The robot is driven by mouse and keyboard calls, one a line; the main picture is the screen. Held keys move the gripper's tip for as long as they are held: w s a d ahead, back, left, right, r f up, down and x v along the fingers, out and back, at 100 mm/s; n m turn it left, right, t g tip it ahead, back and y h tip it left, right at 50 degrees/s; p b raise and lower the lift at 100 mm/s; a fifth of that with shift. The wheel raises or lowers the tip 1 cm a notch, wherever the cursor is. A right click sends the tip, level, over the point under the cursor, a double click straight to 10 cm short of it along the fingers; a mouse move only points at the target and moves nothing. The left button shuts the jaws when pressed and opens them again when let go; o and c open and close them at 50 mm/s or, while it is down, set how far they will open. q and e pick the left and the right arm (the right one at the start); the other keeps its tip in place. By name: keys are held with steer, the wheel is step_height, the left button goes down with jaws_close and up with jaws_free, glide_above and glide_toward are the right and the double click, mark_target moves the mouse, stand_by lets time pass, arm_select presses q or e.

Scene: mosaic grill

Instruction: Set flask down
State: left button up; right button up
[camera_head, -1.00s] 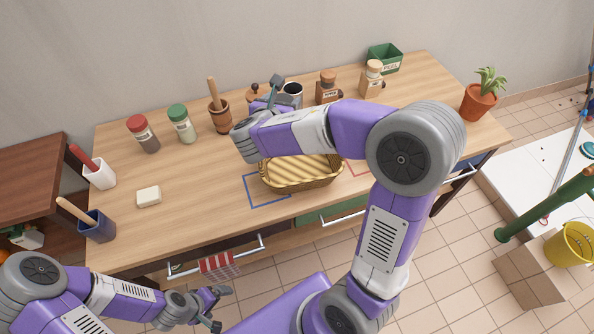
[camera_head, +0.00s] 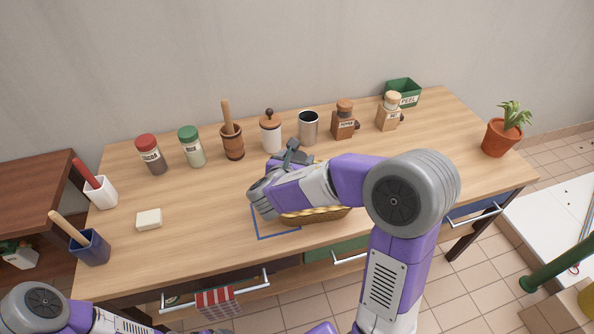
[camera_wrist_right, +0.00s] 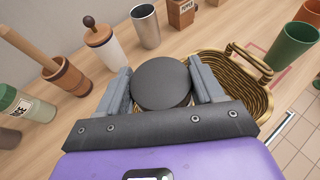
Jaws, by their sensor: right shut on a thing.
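My right gripper (camera_head: 291,155) is over the middle of the table, behind the basket. In the right wrist view its two fingers (camera_wrist_right: 163,85) are shut on a round thing with a dark flat top (camera_wrist_right: 162,82), which I take to be the flask. Its lower part is hidden, so I cannot tell whether it touches the table. In the head view my wrist and arm hide it. My left arm is at the bottom left, with its gripper almost wholly cut off by the frame edge.
A wicker basket (camera_wrist_right: 262,98) stands close beside the right gripper, on the front side. A wooden-topped white jar (camera_head: 270,132), steel cup (camera_head: 308,127), mortar (camera_head: 232,142) and pepper box (camera_head: 344,121) stand behind. A green cup (camera_wrist_right: 291,46) is beyond the basket.

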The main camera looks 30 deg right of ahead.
step_height(320, 180, down, 3)
steer(key=shift+r+b, duration=0.1)
steer(key=shift+b, duration=0.25)
steer(key=shift+r, duration=0.1)
steer(key=shift+f, duration=0.25)
steer(key=o, duration=1.7)
steer(key=shift+c, duration=0.2)
steer(key=shift+r, duration=0.15)
steer(key=shift+s+a+r, duration=0.1)
steer(key=shift+a+r, duration=0.1)
steer(key=p+v, duration=0.3)
steer(key=v, duration=0.8)
steer(key=shift+s+a, duration=0.15)
steer(key=shift+s, duration=0.05)
